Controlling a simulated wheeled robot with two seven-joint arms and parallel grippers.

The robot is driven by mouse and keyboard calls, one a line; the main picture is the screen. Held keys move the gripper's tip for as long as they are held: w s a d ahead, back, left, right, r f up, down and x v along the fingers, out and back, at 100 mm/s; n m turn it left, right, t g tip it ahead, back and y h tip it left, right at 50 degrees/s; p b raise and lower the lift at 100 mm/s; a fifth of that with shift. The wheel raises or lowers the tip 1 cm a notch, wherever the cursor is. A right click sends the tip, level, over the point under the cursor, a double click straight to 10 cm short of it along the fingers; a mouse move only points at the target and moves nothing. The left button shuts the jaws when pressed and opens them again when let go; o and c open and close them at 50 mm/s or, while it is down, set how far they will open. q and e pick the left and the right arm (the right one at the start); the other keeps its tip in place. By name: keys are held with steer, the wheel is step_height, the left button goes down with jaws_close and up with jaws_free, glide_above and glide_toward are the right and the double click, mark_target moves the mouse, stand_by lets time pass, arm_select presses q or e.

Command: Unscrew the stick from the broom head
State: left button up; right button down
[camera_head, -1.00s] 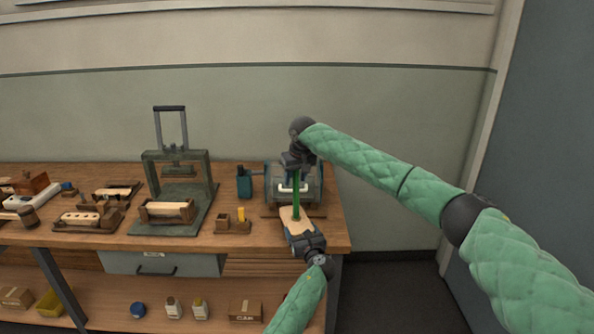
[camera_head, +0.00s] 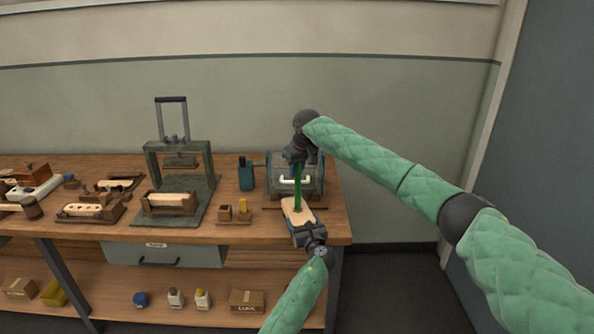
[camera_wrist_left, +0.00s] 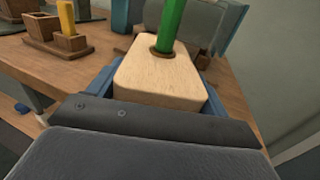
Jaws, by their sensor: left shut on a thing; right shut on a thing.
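The broom head (camera_head: 296,211) is a pale wooden block near the right front edge of the bench. In the left wrist view the broom head (camera_wrist_left: 160,75) fills the middle, with the green stick (camera_wrist_left: 170,25) standing in a dark-rimmed hole in its top. My left gripper (camera_head: 304,230) is shut on the broom head from the front, its blue jaws along the block's sides. The green stick (camera_head: 298,188) rises upright from the block. My right gripper (camera_head: 297,158) is above and shut on the stick's upper part, hiding its top end. The stick's lower end is hidden in the hole.
A grey-blue machine (camera_head: 312,178) stands close behind the stick. A teal container (camera_head: 246,175) and small wooden holders (camera_head: 233,217) are to the left. A dark green press (camera_head: 180,185) stands farther left. Bare wall lies to the right.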

steer(key=shift+n, duration=0.6)
steer(key=shift+r, duration=0.5)
steer(key=shift+r, duration=0.35)
steer(key=shift+r, duration=0.3)
steer(key=shift+r, duration=1.95)
arm_select(q)
steer(key=o, duration=1.9)
